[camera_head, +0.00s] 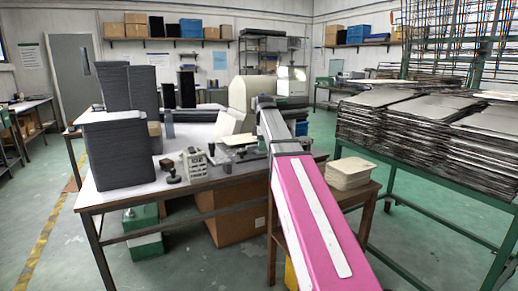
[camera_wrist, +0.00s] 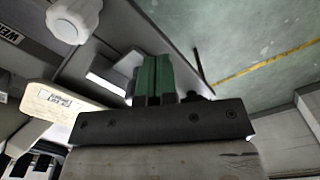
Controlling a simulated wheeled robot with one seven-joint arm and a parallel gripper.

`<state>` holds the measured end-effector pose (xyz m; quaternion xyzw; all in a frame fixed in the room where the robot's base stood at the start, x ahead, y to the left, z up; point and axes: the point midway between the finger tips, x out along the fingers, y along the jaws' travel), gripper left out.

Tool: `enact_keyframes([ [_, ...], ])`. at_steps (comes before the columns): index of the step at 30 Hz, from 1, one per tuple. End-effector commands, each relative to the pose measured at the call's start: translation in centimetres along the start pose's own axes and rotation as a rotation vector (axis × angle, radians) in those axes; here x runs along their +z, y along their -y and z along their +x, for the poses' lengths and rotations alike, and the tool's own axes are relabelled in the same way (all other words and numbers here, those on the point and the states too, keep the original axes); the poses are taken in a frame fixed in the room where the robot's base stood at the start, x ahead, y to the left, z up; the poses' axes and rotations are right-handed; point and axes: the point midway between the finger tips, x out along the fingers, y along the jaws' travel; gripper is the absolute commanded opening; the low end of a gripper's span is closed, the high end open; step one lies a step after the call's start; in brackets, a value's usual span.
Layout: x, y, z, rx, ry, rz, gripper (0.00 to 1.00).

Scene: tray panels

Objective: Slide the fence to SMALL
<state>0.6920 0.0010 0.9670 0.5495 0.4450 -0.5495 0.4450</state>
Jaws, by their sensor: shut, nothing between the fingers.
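My gripper (camera_wrist: 153,80) has green fingers, pressed together and empty, in the wrist view. A cream block with a small printed label (camera_wrist: 60,105) lies left of the fingers, apart from them. A white lobed knob (camera_wrist: 73,20) and a grey plate with partly cut-off lettering (camera_wrist: 12,36) are at upper left. I cannot tell which part is the fence, and no word SMALL is readable. In the head view, my pink arm reaches over the bench (camera_head: 230,180) beside the cream machine (camera_head: 243,93). My fingertips cannot be made out there.
Tall stacks of dark panels (camera_head: 122,155) stand at the bench's left. A small labelled box (camera_head: 196,163) and a black-handled stamp (camera_head: 168,171) sit near its front edge. A cream stack (camera_head: 350,173) is on a side table at right. A green rack (camera_head: 440,166) holds many panels.

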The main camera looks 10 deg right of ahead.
Motion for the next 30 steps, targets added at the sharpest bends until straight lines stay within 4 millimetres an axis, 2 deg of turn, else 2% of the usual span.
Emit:
enact_keyframes([
  [30, -1.8, -3.1, 0.0, 0.001, 0.0, 0.0, 0.0],
])
